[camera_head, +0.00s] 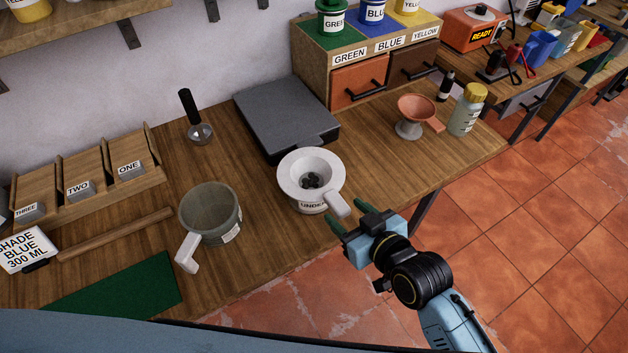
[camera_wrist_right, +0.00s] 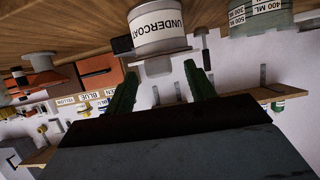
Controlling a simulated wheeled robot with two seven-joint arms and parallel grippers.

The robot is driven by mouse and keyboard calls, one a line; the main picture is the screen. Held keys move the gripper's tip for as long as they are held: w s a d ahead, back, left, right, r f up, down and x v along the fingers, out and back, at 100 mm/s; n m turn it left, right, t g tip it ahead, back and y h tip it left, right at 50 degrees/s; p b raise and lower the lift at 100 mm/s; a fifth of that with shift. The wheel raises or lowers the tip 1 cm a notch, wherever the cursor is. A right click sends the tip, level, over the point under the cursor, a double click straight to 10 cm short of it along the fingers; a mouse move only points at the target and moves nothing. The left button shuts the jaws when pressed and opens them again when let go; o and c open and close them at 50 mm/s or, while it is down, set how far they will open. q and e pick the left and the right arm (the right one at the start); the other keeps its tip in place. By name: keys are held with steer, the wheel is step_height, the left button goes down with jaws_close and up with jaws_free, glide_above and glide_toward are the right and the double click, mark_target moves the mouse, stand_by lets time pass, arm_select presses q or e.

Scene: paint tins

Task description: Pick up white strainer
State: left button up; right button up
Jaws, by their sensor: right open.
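The white strainer (camera_head: 298,165) sits on top of the white tin labelled UNDERCOAT (camera_head: 311,207), with several dark lumps in its bowl. Its handle points toward the front right, over the table edge. My right gripper (camera_head: 348,217) is open and empty just beyond the handle's end. In the right wrist view, the open green fingers (camera_wrist_right: 161,70) point toward the UNDERCOAT tin (camera_wrist_right: 160,28), and the pale strainer handle (camera_wrist_right: 157,67) shows between their tips. I cannot tell whether a finger touches the handle. My left gripper is not in view.
A grey-green measuring jug (camera_head: 210,211) stands left of the tin. A dark grey flat box (camera_head: 286,112) lies behind it. A salmon strainer on a cup (camera_head: 416,110) and a yellow-capped bottle (camera_head: 466,112) stand to the right. Tiled floor lies in front of the table.

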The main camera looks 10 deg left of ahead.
mark_target(338, 206)
steer(key=x, duration=0.4)
steer(key=shift+w+f, duration=0.1)
steer(key=shift+w, duration=0.1)
jaws_close()
